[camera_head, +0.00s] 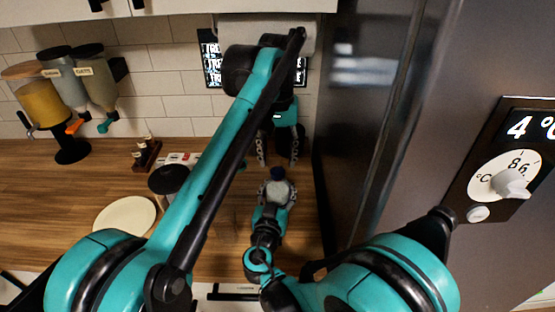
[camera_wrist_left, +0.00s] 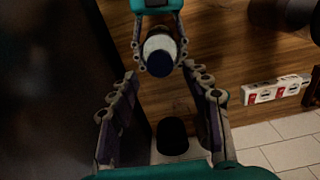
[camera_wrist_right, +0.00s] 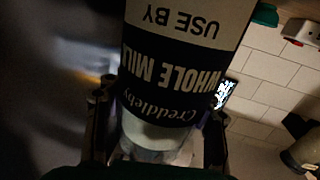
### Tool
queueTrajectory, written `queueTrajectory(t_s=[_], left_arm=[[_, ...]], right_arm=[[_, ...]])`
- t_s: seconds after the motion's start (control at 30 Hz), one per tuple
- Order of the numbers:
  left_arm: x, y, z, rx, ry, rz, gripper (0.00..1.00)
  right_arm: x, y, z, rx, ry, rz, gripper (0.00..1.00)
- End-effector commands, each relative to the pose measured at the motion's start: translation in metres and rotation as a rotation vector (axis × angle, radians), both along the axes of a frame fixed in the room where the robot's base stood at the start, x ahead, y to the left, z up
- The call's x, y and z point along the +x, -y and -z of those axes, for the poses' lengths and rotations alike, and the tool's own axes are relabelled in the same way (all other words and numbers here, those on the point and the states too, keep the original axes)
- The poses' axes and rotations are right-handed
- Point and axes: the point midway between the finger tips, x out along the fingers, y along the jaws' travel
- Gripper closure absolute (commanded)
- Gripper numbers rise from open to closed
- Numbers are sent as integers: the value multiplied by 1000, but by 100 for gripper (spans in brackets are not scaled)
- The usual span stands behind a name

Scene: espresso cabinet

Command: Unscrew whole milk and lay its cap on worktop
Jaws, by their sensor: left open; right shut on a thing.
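The whole milk bottle (camera_wrist_right: 175,75) fills the right wrist view, its black label reading "WHOLE MILK". My right gripper (camera_head: 277,192) is shut around it and holds it over the right part of the worktop (camera_head: 215,235). Its dark blue cap (camera_head: 278,173) is on the bottle's top; the cap (camera_wrist_left: 159,63) also shows in the left wrist view. My left gripper (camera_head: 278,160) is open and empty, fingers pointing down, just beyond the cap in the head view. In the left wrist view the cap lies ahead of its spread fingers, apart from them.
The dark fridge side (camera_head: 350,120) stands close on the right. A white plate (camera_head: 125,217), a dark round container (camera_head: 168,179) and dispensers (camera_head: 92,80) stand to the left. A dark rounded object (camera_wrist_left: 172,136) shows low in the left wrist view. The worktop's left part has free room.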

Motion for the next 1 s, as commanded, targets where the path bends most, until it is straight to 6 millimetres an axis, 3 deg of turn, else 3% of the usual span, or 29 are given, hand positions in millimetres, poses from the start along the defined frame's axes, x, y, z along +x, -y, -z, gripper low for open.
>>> queueTrajectory(t_s=[0.17, 0.4, 0.6, 0.83, 1.0], left_arm=[[0, 0, -6, 0, 0, 181, 52], [0, 0, -21, 1, 0, 673, 52], [0, 0, -30, 1, -1, 993, 52], [0, 0, -28, 1, 0, 1128, 52], [-1, 0, -4, 1, 1, 1130, 52]], right_arm=[[0, 0, 0, 0, 0, 0, 100], [0, 0, 0, 0, 0, 0, 100], [0, 0, 0, 0, 0, 0, 100], [0, 0, 0, 0, 0, 0, 100], [0, 0, 0, 0, 0, 0, 100]])
